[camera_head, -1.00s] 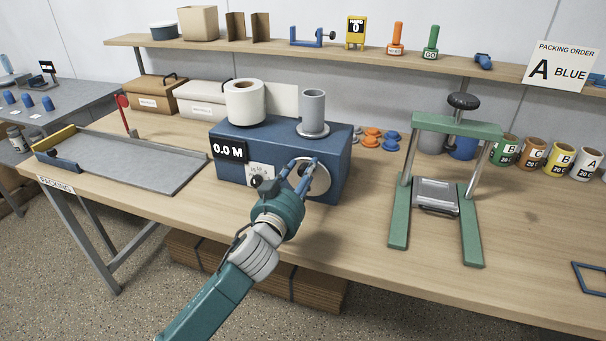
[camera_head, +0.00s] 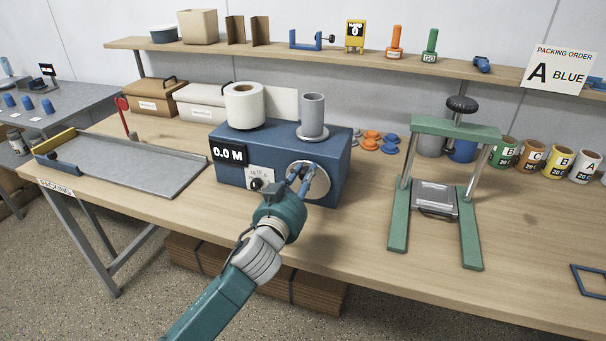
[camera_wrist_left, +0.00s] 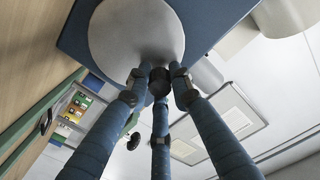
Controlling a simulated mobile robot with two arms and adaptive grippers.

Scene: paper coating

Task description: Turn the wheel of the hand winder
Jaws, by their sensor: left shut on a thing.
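The hand winder (camera_head: 232,180) is a blue box on the table, with a display reading 0.0 M and a small dial on its front. A white paper roll (camera_head: 244,106) and a grey core on a spindle (camera_head: 313,116) stand on top. Its pale round wheel (camera_head: 322,188) is on the front right. My left gripper (camera_head: 304,176) is at the wheel, its fingers shut on the dark wheel knob. In the left wrist view the fingers close around the knob (camera_wrist_left: 159,80) in front of the wheel disc (camera_wrist_left: 130,28). My right gripper is not in view.
A green press frame (camera_head: 455,130) stands to the right, with labelled cans (camera_head: 532,154) behind it. A grey tray (camera_head: 130,160) lies at the left. A shelf (camera_head: 280,52) runs along the back. The table's front right is mostly clear.

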